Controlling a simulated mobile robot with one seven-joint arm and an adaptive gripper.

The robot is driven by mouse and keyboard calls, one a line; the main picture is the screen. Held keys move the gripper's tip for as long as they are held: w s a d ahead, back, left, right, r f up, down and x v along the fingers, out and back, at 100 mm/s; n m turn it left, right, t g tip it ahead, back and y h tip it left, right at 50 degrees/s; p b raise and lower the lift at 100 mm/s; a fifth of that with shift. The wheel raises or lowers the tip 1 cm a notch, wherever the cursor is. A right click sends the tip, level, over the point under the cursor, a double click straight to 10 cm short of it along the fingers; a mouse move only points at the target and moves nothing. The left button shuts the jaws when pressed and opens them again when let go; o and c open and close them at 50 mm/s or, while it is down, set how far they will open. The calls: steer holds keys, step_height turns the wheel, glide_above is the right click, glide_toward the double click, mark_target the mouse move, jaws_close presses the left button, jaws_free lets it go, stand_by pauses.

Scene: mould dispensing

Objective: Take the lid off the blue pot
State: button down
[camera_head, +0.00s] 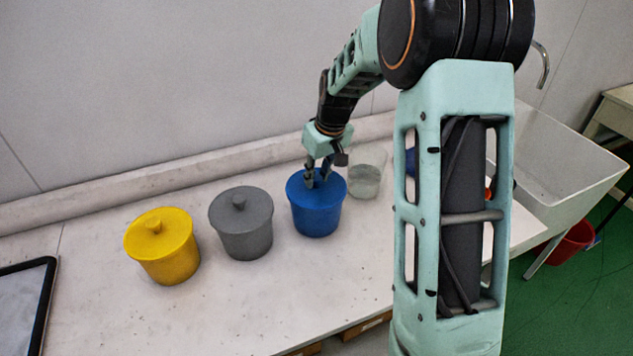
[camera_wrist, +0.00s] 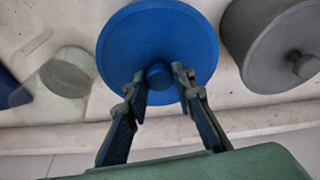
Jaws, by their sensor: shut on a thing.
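The blue pot (camera_head: 318,221) stands upright on the table, right of the grey pot. Its blue lid (camera_head: 297,187) sits on top; it also shows in the wrist view (camera_wrist: 157,28) as a round disc with a knob (camera_wrist: 159,76) in its middle. My gripper (camera_head: 318,181) reaches down from above to the lid. In the wrist view, my gripper's two fingers (camera_wrist: 159,79) are on either side of the knob, shut on it. The fingers hide part of the knob in the head view. The lid looks level on the pot.
A grey lidded pot (camera_head: 244,240) stands close on the left, and a yellow lidded pot (camera_head: 168,261) farther left. A clear container (camera_head: 366,178) stands just right of the blue pot. A black-rimmed tray (camera_head: 48,290) lies at far left. The table front is clear.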

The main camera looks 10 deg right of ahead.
mark_target(316, 179)
steer(key=shift+r, duration=0.15)
steer(key=shift+r, duration=0.2)
steer(key=v, duration=0.3)
steer(key=shift+w+a+r, duration=0.1)
steer(key=shift+w+a, duration=0.1)
steer(key=shift+a, duration=0.05)
steer(key=s+a+r+b, duration=0.1)
steer(key=s+a+r, duration=0.1)
steer(key=s+r, duration=0.2)
steer(key=s+a+r+b, duration=0.2)
steer(key=s+r, duration=0.3)
steer(key=s, duration=0.3)
steer(key=shift+s+a, duration=0.35)
steer(key=shift+a, duration=0.4)
